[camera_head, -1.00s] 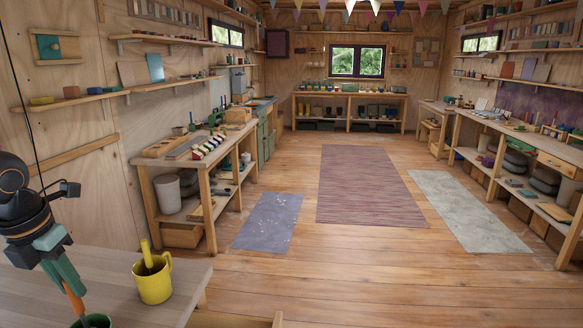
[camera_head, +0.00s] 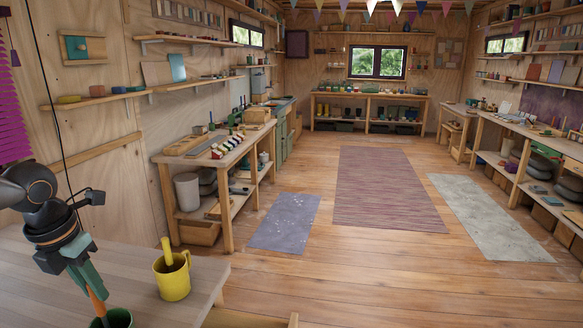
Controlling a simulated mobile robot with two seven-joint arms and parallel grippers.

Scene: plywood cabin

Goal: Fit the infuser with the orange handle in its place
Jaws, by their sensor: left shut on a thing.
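The infuser's orange handle (camera_head: 97,303) shows at the lower left, slightly tilted. My left gripper (camera_head: 92,283) is shut on it from above. The lower end of the infuser goes down at the rim of a dark green mug (camera_head: 121,317), which is cut off by the bottom edge of the picture. I cannot tell how deep the infuser sits or whether it touches the mug. A yellow mug (camera_head: 173,281) stands to the right on the same table, with a yellow handle (camera_head: 167,251) sticking up out of it. My right gripper is not in view.
The pale wooden table (camera_head: 205,272) ends just right of the yellow mug. Beyond it are open floor (camera_head: 300,290) with rugs, a workbench (camera_head: 190,158) along the left wall and another bench (camera_head: 545,150) at the right. A purple pleated thing (camera_head: 12,115) hangs at the far left.

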